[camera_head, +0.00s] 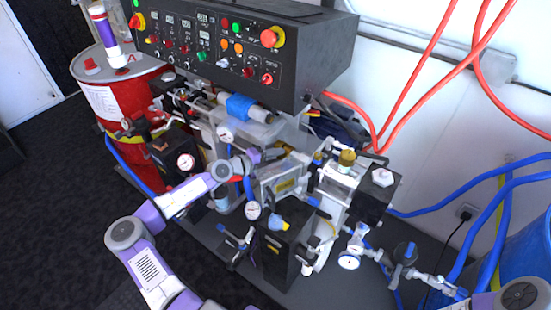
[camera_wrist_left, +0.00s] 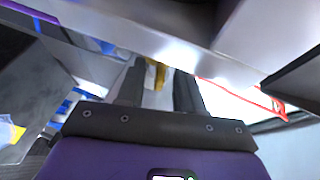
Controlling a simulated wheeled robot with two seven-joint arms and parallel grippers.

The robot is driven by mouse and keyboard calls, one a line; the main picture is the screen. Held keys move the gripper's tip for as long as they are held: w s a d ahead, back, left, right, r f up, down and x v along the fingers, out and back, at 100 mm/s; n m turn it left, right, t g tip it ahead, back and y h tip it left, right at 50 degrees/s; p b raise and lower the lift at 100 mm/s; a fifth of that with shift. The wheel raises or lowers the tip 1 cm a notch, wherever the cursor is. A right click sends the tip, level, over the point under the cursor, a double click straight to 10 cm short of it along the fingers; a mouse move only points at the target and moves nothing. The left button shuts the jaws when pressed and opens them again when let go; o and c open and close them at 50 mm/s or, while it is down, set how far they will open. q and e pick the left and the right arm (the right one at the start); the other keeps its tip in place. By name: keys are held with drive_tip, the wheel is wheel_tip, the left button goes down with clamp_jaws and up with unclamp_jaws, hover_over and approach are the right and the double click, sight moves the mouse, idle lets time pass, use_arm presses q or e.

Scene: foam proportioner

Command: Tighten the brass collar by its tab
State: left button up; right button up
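A brass collar (camera_head: 347,158) sits on top of the light metal pump block right of centre in the head view. My left gripper (camera_wrist_left: 158,72) shows two dark fingers standing apart in the left wrist view. A brass-coloured piece (camera_wrist_left: 160,74) shows between and beyond the fingertips; I cannot tell whether it is the collar's tab, and no grip on it shows. In the head view my left wrist is left of the collar, among the machine's parts; the fingers are hard to make out there. My right gripper is out of view.
The black control panel (camera_head: 240,58) overhangs the machine. A red drum (camera_head: 116,108) stands left. Gauges, including one at the front (camera_head: 349,261), and blue-handled valves crowd the front. Red hoses (camera_head: 432,65) and blue hoses (camera_head: 440,206) run at the right. Dark floor is open at lower left.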

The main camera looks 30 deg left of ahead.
use_arm(q)
drive_tip(key=shift+c, duration=0.4)
clamp_jaws()
drive_tip(key=shift+f+b, duration=0.3)
drive_tip(key=shift+b, duration=0.35)
wheel_tip(320, 180, down, 2)
drive_tip(key=t+b, duration=0.1)
drive_tip(key=b, duration=0.1)
drive_tip(key=m+t+h+b, duration=0.1)
drive_tip(key=b, duration=0.2)
drive_tip(key=t+b, duration=0.1)
drive_tip(key=b, duration=0.1)
drive_tip(key=shift+f+t+h, duration=0.25)
drive_tip(key=shift+t+h, duration=0.05)
drive_tip(key=shift+f+m+t+b, duration=0.15)
drive_tip(key=shift+m+t+b, duration=0.35)
drive_tip(key=shift+b, duration=0.05)
drive_tip(key=shift+w+f+m+t+h, duration=0.15)
drive_tip(key=shift+f+m+t+h, duration=0.3)
drive_tip(key=shift+h, duration=0.45)
